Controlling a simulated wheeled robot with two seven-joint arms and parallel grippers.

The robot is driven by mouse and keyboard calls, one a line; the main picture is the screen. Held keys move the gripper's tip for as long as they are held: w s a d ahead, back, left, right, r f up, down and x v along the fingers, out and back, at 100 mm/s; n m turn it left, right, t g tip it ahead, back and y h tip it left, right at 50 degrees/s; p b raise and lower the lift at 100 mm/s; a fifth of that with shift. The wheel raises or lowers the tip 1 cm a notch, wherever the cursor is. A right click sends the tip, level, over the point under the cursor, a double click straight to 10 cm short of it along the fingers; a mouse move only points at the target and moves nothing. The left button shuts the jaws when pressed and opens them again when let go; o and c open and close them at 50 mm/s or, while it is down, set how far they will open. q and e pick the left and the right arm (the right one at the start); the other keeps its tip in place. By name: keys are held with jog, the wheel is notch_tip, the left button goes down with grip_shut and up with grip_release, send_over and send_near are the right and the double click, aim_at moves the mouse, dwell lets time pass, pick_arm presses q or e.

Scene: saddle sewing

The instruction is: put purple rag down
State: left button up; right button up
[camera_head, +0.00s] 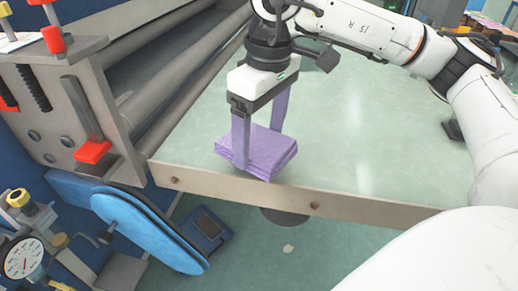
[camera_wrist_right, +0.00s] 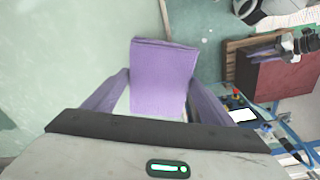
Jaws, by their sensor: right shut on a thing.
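The purple rag (camera_head: 262,150) is folded into a flat stack of layers. In the head view it shows at the table's front rail. My right gripper (camera_head: 257,146) points down, with one finger on each side of the rag, and is shut on it. The rag (camera_wrist_right: 163,85) also shows between the fingers of the right gripper (camera_wrist_right: 160,80) in the right wrist view. I cannot tell whether the rag touches the table or hangs just above it. What looks like my left gripper (camera_wrist_right: 270,48) is small at the upper right of the wrist view; its jaw state is unclear.
The pale green table top (camera_head: 370,150) is largely clear to the right of the rag. A metal front rail (camera_head: 230,188) edges it. Rollers (camera_head: 185,95) and a frame with red-handled clamps (camera_head: 92,152) stand at left. A dark red block (camera_wrist_right: 265,85) shows in the wrist view.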

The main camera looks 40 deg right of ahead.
aim_at(261, 143)
jog(key=shift+f, duration=2.05)
jog(key=o, duration=0.9)
jog(key=shift+r, duration=0.1)
jog(key=r, duration=0.8)
jog(key=s+r, duration=0.1)
jog(key=r, duration=0.3)
jog(key=shift+d+r, duration=0.15)
jog(key=shift+r, duration=0.05)
jog(key=shift+f, duration=0.1)
